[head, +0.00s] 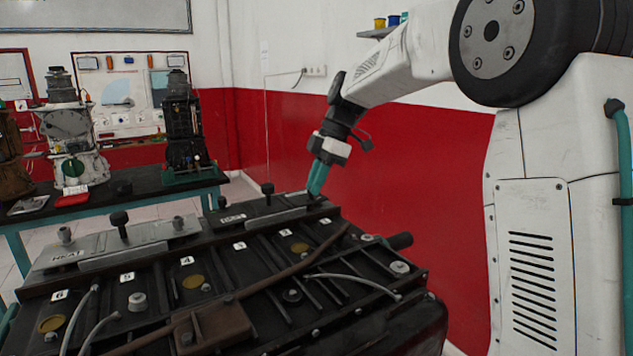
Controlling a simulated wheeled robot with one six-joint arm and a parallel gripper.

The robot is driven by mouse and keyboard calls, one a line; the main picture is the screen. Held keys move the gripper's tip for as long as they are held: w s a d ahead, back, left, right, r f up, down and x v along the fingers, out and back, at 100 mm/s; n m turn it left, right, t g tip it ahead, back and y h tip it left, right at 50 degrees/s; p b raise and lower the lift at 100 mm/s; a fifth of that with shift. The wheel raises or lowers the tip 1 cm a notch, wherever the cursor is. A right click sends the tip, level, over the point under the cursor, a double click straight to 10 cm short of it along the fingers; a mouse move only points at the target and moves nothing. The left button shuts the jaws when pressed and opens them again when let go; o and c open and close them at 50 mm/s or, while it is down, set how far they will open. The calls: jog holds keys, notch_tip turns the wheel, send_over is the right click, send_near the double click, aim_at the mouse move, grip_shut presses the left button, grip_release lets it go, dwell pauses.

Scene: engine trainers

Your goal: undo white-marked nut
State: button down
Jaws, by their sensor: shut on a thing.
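My gripper (318,178) points down at the far right end of the dark engine block (330,262). Its teal fingers are shut on a small nut at the end of the grey cover plate, and they hide most of it. I cannot make out a white mark on it. Other fasteners show along the cover plates: a dark knob (267,188), another dark knob (119,219), a grey nut (178,222) and a grey nut (64,234) at the left end.
Numbered white labels, a brown pipe (265,284) and grey cables (352,281) run along the near side of the engine. A dark bench (140,195) with several engine models stands behind left. A red and white wall is behind my arm.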

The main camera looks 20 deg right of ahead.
jog(key=shift+n, duration=0.4)
jog(key=c, duration=1.3)
grip_release()
jog(key=shift+c, duration=0.2)
jog(key=shift+r, duration=0.1)
jog(key=v, duration=0.7)
jog(key=shift+w+r, duration=0.15)
jog(key=shift+r, duration=0.15)
jog(key=shift+d, duration=0.1)
